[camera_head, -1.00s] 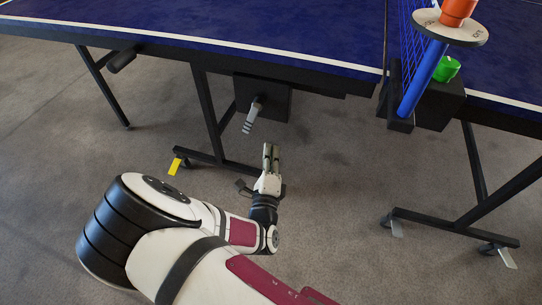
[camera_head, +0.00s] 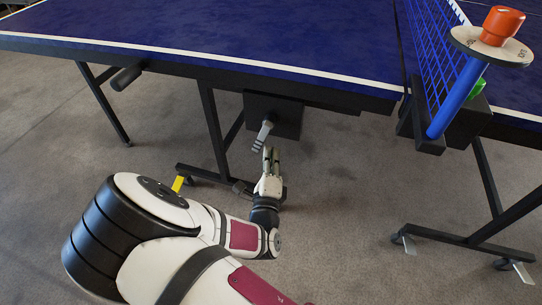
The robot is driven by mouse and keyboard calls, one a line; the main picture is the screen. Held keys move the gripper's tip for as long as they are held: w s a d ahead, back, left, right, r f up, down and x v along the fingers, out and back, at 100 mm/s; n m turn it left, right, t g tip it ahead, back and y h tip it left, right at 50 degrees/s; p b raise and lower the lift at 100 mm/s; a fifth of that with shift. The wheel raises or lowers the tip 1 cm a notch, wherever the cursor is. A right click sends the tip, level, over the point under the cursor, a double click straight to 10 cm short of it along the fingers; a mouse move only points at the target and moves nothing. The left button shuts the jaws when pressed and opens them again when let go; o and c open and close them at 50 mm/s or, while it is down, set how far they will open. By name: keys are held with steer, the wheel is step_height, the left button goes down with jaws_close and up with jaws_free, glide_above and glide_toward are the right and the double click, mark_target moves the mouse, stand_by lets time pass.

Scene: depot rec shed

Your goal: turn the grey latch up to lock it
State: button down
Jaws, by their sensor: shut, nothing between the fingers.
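The grey latch (camera_head: 262,136) is a short lever on a black box (camera_head: 287,117) under the near edge of the blue table (camera_head: 230,45). It hangs down and slants to the lower left from its pivot. My gripper (camera_head: 270,153) is shut and empty. It points up the picture, with its fingertips just below and slightly right of the latch's lower end. I cannot tell whether they touch it.
A black table leg frame (camera_head: 214,120) stands left of the latch, with a yellow tab (camera_head: 178,184) at its foot. A blue net post (camera_head: 458,98) with a round disc and an orange cap (camera_head: 502,22) rises at the right. Grey floor (camera_head: 345,190) is open below the table.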

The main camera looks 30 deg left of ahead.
steer(key=shift+s+a+f+m+p, duration=0.1)
steer(key=shift+s+a+m+p, duration=0.1)
steer(key=shift+a+m+p, duration=0.4)
steer(key=s+a+r+m+t+h+p, duration=0.1)
steer(key=a+m, duration=0.6)
steer(key=m, duration=0.9)
steer(key=shift+s+a+r+t+h+p, duration=0.3)
steer(key=shift+s+r+t+h+p, duration=0.15)
steer(key=shift+r+t+h, duration=0.9)
steer(key=shift+r+g, duration=0.25)
steer(key=shift+r, duration=0.1)
